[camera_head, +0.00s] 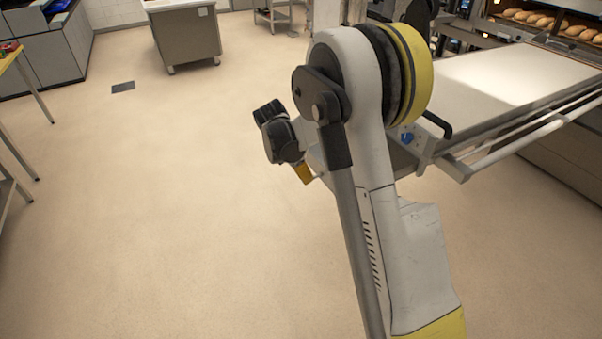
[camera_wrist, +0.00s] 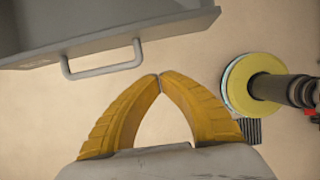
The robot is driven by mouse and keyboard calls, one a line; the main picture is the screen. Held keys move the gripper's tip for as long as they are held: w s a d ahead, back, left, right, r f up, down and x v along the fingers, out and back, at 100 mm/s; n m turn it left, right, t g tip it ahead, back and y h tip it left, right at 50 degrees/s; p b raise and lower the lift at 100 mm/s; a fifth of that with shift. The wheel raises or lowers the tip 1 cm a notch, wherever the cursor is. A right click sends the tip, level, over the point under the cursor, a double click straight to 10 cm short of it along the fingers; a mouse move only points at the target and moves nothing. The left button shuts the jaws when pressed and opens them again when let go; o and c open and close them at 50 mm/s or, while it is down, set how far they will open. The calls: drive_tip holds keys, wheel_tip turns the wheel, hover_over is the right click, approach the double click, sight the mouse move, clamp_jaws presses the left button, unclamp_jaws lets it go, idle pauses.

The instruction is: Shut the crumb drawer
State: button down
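The crumb drawer (camera_wrist: 150,27) is a grey, open-topped box at the top left of the wrist view. It stands pulled out, with part of its inside showing and its front facing my gripper. Its bar handle (camera_wrist: 103,70) sticks out from that front. My gripper (camera_wrist: 160,76) has yellow fingers whose tips meet, with nothing between them. The tips are just right of the handle and appear apart from it and from the drawer front. In the head view, a bit of a yellow finger (camera_head: 303,173) shows beside my arm. I cannot make out the drawer there.
A pale loader bed (camera_head: 515,75) with side rails and a black handle stands at the right, before an oven with loaves (camera_head: 545,20). A grey cabinet (camera_head: 186,38) stands at the back, and a table (camera_head: 12,58) at the left edge. The floor between is clear.

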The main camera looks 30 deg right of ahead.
sight(323, 179)
drive_tip(key=d+f+b, duration=0.2)
drive_tip(key=d+f, duration=0.2)
drive_tip(key=d, duration=0.1)
drive_tip(key=shift+w+d, duration=0.15)
drive_tip(key=shift+d, duration=0.1)
drive_tip(key=shift+d, duration=0.5)
drive_tip(key=d, duration=2.1)
drive_tip(key=shift+w+p, duration=0.35)
drive_tip(key=shift+p, duration=0.05)
drive_tip(key=shift+a, duration=0.15)
